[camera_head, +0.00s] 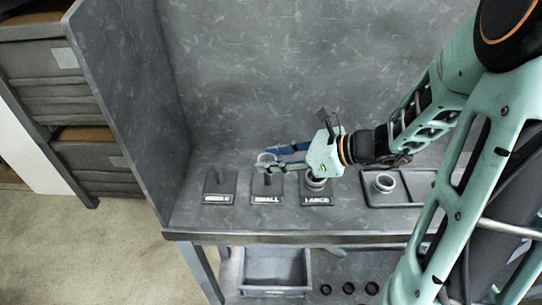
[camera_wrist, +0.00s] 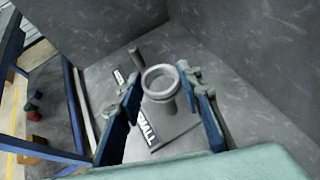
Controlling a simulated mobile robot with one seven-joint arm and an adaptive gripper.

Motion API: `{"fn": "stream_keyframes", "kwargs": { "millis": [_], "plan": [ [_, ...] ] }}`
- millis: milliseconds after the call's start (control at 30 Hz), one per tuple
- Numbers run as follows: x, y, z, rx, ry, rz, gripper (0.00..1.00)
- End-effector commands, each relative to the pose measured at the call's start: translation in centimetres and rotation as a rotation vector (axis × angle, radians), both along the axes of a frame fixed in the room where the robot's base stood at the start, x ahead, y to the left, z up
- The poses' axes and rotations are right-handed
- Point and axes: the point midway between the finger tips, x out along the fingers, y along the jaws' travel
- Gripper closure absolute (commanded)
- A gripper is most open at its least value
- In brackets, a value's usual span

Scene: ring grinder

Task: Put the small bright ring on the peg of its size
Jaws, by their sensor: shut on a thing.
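The small bright ring (camera_wrist: 160,80) is pale grey and sits between the fingertips of my gripper (camera_wrist: 158,84) in the wrist view. My gripper is shut on it. In the head view, the ring (camera_head: 266,157) shows at the tips of my gripper (camera_head: 264,162), above the plate labelled SMALL (camera_head: 266,199). The SMALL plate (camera_wrist: 176,131) also shows beneath the ring in the wrist view. The peg under the ring is mostly hidden, so I cannot tell whether the ring is around it or only above it.
A left plate (camera_head: 219,199) has a bare dark peg. The LARGE plate (camera_head: 317,200) holds a pale ring (camera_head: 316,183). A dark tray (camera_head: 408,200) at right holds another ring (camera_head: 384,183). Bench walls (camera_head: 130,110) stand left and behind.

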Motion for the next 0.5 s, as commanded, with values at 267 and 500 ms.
{"fn": "stream_keyframes", "kwargs": {
  "millis": [267,500],
  "plan": [
    [0.0,0.1,-2.0,0.0,0.0,0.001,0.92],
    [0.0,0.1,-4.6,0.001,0.001,0.0,0.92]
  ]
}}
